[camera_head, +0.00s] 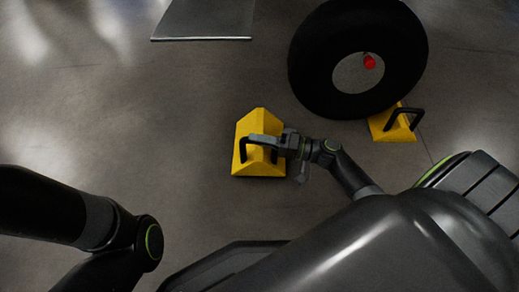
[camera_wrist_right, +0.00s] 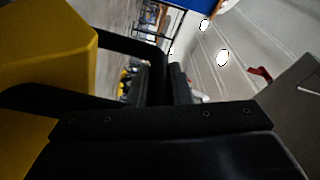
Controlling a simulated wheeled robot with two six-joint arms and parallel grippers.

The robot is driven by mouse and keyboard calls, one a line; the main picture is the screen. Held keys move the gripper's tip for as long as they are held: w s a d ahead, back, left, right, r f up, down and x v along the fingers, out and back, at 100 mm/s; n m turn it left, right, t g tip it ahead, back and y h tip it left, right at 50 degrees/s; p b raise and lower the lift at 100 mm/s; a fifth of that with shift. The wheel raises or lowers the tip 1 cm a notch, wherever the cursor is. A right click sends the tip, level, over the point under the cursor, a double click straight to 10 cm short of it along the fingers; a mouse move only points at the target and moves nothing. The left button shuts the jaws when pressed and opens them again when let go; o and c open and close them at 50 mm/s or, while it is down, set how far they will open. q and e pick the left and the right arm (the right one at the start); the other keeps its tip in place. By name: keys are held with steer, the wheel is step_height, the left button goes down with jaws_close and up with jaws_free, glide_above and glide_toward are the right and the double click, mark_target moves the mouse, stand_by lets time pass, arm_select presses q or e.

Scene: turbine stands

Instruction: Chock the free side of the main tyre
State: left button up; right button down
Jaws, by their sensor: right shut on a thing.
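The main tyre (camera_head: 309,67) is black with a grey hub and a red part on it, at the upper right of the head view. A yellow chock (camera_head: 256,122) with a black handle is left of and in front of the tyre, apart from it. My right gripper (camera_head: 279,143) is shut on this chock's handle; the handle (camera_wrist_right: 122,42) and yellow body (camera_wrist_right: 45,45) fill the left of the right wrist view. A second yellow chock (camera_head: 393,133) sits against the tyre's lower right side. My left gripper is out of view; only its arm shows.
A grey flat plate (camera_head: 203,20) lies at the top left of the head view. The grey floor (camera_head: 150,110) between my left arm and the plate is clear. Bare floor separates the held chock from the tyre.

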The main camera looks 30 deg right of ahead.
glide_above(261, 116)
steer(key=s+a, duration=0.1)
steer(key=s, duration=0.1)
steer(key=shift+w+a+f, duration=0.1)
steer(key=shift+w+f, duration=0.05)
steer(key=shift+f, duration=0.5)
steer(key=shift+w+d+f, duration=0.2)
steer(key=shift+w+d, duration=0.35)
steer(key=shift+w, duration=0.25)
steer(key=w+d+v, duration=0.1)
steer(key=v, duration=0.7)
steer(key=shift+d+n, duration=0.3)
steer(key=shift+d, duration=0.1)
stand_by(0.8)
steer(key=shift+s+r, duration=0.1)
steer(key=shift+s, duration=0.1)
steer(key=shift+v, duration=0.75)
steer(key=shift+s+d+r, duration=0.15)
steer(key=shift+d, duration=0.2)
